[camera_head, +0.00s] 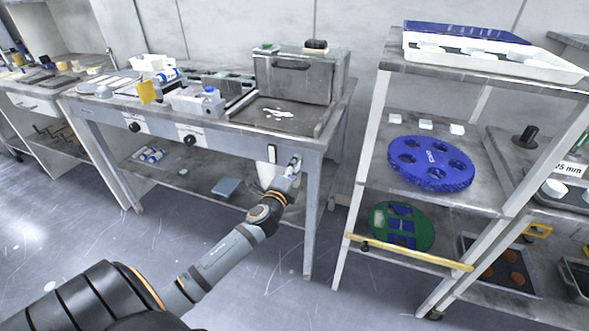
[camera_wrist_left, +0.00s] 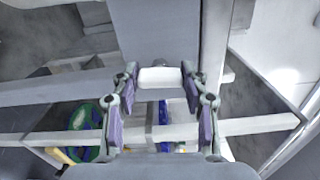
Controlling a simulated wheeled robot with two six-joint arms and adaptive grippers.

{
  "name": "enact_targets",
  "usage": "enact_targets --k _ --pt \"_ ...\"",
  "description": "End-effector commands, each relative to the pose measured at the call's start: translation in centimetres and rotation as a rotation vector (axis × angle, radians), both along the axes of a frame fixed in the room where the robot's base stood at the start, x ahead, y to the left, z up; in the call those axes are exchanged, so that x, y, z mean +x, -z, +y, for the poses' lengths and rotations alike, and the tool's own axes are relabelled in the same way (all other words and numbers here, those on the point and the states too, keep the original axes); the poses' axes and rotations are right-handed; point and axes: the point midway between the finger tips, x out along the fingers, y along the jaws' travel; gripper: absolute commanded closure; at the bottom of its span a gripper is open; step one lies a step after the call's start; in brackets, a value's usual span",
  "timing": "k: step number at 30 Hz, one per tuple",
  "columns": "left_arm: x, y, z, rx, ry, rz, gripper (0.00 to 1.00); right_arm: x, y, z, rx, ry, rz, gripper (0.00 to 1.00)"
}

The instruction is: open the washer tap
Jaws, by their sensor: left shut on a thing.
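My left gripper (camera_head: 292,168) reaches the front right of the grey bench, just under its top edge. In the left wrist view its two purple-padded fingers (camera_wrist_left: 160,78) close around a small white block-shaped handle, which I take as the washer tap (camera_wrist_left: 159,77). The handle sits against a grey panel (camera_wrist_left: 155,35). In the head view the fingers mostly hide the tap. A white fitting with a dark slot (camera_head: 271,154) is on the bench front just left of the gripper. My right gripper is not in view.
A grey metal box (camera_head: 298,78) stands on the bench (camera_head: 230,130) above the gripper. Two black knobs (camera_head: 134,127) (camera_head: 190,140) are on the bench front at left. A shelf rack (camera_head: 375,125) with a blue holed disc (camera_head: 430,163) stands close on the right. The foreground floor is clear.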

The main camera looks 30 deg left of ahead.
Motion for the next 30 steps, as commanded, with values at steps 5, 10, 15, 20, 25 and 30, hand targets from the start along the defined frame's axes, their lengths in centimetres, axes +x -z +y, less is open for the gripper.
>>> enact_targets --k 5,10,15,20,25,30 --pt "0.0 0.1 0.0 0.000 -0.001 0.002 0.87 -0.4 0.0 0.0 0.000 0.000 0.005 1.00" --pt "0.0 0.1 0.0 0.001 -0.001 0.002 0.47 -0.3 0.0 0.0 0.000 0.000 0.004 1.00" --pt "0.0 0.0 0.0 0.001 -0.001 0.001 0.32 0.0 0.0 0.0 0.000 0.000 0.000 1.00" --pt "0.0 0.0 0.0 0.001 0.000 0.001 0.32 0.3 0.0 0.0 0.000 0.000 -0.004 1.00" --pt "-0.8 0.1 -0.2 0.000 0.001 0.002 0.32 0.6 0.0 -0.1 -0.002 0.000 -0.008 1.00" --pt "-4.3 0.2 -1.1 0.006 0.002 0.007 0.32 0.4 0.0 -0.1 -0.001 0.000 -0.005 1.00"
